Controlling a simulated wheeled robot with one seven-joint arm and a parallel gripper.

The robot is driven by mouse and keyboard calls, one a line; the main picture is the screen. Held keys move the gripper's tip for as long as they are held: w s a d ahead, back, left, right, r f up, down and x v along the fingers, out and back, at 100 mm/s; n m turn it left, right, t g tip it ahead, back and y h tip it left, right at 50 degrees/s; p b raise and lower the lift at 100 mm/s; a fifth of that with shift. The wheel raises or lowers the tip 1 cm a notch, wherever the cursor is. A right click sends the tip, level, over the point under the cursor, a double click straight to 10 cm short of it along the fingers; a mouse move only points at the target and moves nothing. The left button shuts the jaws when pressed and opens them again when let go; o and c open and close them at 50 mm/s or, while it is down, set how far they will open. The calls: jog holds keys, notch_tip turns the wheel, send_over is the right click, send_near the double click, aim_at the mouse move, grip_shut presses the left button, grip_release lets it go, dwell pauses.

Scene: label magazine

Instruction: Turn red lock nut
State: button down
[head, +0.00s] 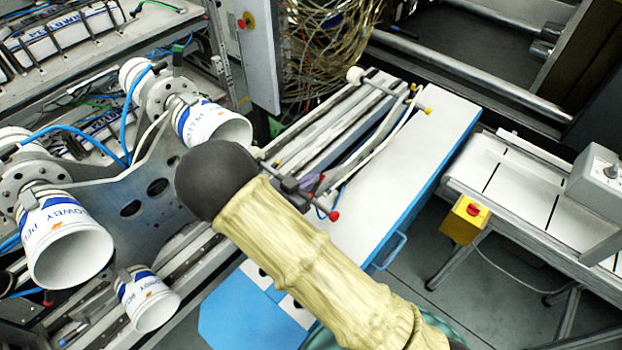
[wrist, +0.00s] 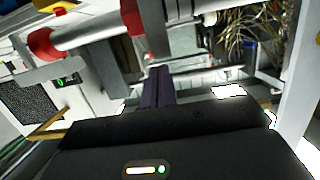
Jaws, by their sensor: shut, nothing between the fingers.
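In the wrist view my gripper (wrist: 158,74) shows as dark purple fingers closed together, with nothing between them. A red collar-like part (wrist: 132,17) sits just above the fingertips in that picture, around or beside a grey bar. I cannot tell whether the fingers touch it. A rounder red knob (wrist: 44,44) is at the upper left, on the end of a light rod. In the head view a red knob (head: 334,215) ends a rod beside the label magazine (head: 345,125). A small purple piece of my gripper (head: 309,182) shows near that rod; my arm hides most of it.
A long white table (head: 420,150) with a blue side lies right of the magazine. A conveyor (head: 515,185) with a yellow box and red button (head: 465,220) stands farther right. White printed tubs (head: 70,245) hang on a carrier at left. Tangled cables (head: 325,40) hang behind.

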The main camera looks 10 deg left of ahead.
jog(key=shift+s+a+r+p, duration=0.25)
jog(key=shift+s+r+p, duration=0.1)
jog(key=shift+s+r, duration=0.2)
jog(key=shift+s+a+r+p, duration=0.2)
jog(key=shift+s+r+p, duration=0.15)
jog(key=shift+r, duration=0.3)
jog(key=b+v, duration=0.4)
jog(key=v, duration=0.5)
jog(key=shift+s+f, duration=0.3)
jog(key=shift+w+a, duration=0.1)
jog(key=shift+w, duration=0.1)
